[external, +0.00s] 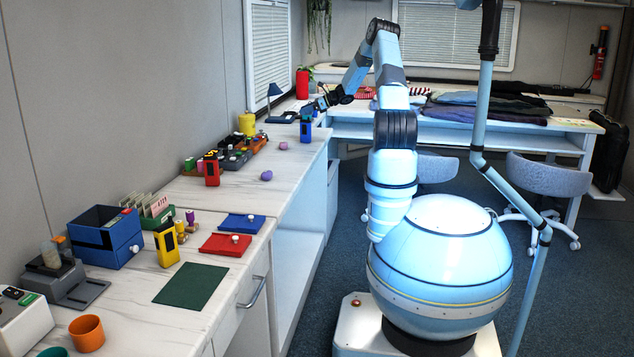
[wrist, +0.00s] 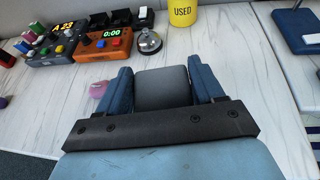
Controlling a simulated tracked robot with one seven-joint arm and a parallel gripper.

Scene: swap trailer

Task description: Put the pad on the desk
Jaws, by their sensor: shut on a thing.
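My gripper (wrist: 163,92) is over the far end of the white counter (external: 232,195), shut on a grey block (wrist: 163,86) that sits between its two dark blue fingers. In the external view, a blue upright device (external: 306,132) shows right under my gripper (external: 308,110). I cannot tell whether it is the held block. Flat pads lie on the near counter: a blue pad (external: 236,224), a red pad (external: 224,245) and a green mat (external: 191,286). I cannot tell which thing is the task's pad. A desk (external: 460,133) with folded clothes stands at the back.
Near my gripper are a pink ball (wrist: 98,89), an orange timer (wrist: 103,45), a bell (wrist: 148,42), a yellow can (wrist: 183,12) and a lamp base (wrist: 297,30). A red device (external: 211,170) and a purple ball (external: 266,175) stand nearer the camera. Chairs (external: 548,178) stand at the desk.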

